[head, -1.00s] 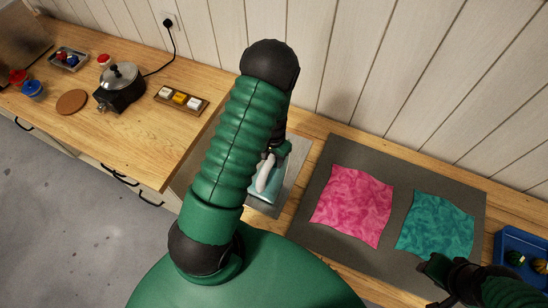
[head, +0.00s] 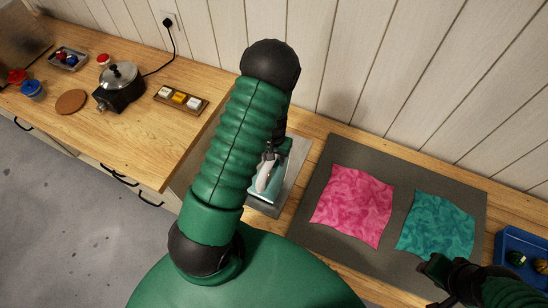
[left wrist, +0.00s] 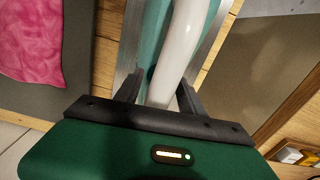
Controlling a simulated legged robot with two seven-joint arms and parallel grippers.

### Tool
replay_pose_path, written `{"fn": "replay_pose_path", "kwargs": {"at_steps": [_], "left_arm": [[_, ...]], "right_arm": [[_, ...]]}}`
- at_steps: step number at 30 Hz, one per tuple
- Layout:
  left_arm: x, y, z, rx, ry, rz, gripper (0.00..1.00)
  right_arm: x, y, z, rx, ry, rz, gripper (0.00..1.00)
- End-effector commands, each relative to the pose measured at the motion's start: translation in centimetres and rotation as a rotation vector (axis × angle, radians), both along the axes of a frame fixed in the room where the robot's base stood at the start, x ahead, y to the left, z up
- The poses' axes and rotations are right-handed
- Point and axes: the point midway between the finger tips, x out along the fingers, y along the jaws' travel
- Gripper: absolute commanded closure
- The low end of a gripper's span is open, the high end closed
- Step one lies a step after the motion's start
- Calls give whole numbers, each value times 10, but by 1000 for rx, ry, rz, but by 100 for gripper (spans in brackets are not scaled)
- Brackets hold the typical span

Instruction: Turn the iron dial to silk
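The iron (head: 262,187), teal with a white handle, sits on a metal rest, partly hidden behind my left arm in the head view. In the left wrist view its white handle (left wrist: 176,50) runs down between the fingers of my left gripper (left wrist: 160,92). The fingers are apart, one on each side of the handle; I cannot tell whether either touches it. The iron's dial is not visible in either view. My right gripper (head: 432,268) is low at the right, over the dark mat near the teal silk; its finger opening is unclear.
A dark mat (head: 318,222) holds pink silk (head: 352,205) and teal silk (head: 437,225). A blue tray (head: 510,240) is at the far right.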

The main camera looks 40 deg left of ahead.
Motion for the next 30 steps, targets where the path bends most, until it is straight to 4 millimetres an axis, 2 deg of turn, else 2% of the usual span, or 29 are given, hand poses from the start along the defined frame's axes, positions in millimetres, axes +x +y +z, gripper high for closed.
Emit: {"fn": "replay_pose_path", "kwargs": {"at_steps": [3, 11, 14, 17, 24, 30], "left_arm": [[0, 0, 0, 0, 1, 0, 41], [-1, 0, 0, -1, 2, -1, 41], [0, 0, 7, 0, 0, -2, 41], [1, 0, 26, 1, -2, -2, 41], [2, 0, 97, 0, -6, -3, 41], [1, 0, 146, -1, -1, -1, 41]], "right_arm": [[0, 0, 0, 0, 0, 0, 64], [0, 0, 0, 0, 0, 0, 64], [0, 0, -2, 0, 0, 0, 64], [0, 0, -6, 0, 0, 0, 64], [0, 0, -14, 0, 0, 0, 64], [0, 0, -19, 0, 0, 0, 64]]}}
